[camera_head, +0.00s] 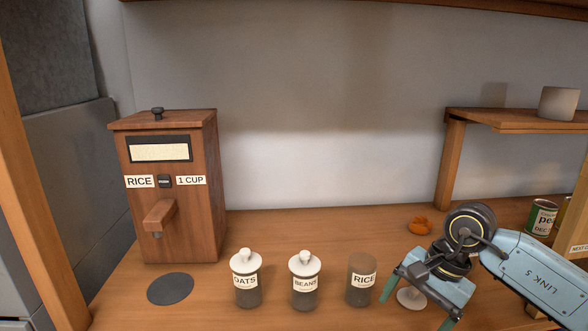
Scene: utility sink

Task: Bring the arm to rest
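My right gripper (418,305) comes in from the right, pointing down over the counter. Its two green-tipped fingers are apart. A white round lid (411,298) lies on the counter below and between them, partly hidden by the gripper; no finger is seen touching it. The RICE jar (361,281) stands without a lid just left of the gripper. The OATS jar (246,279) and BEANS jar (305,281) stand further left with white knobbed lids on. My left gripper is not in view.
A wooden rice dispenser (168,187) stands at the left, with a dark round pad (170,289) in front. A wooden shelf (515,119) bears a cup (558,103); a green can (541,217) stands below.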

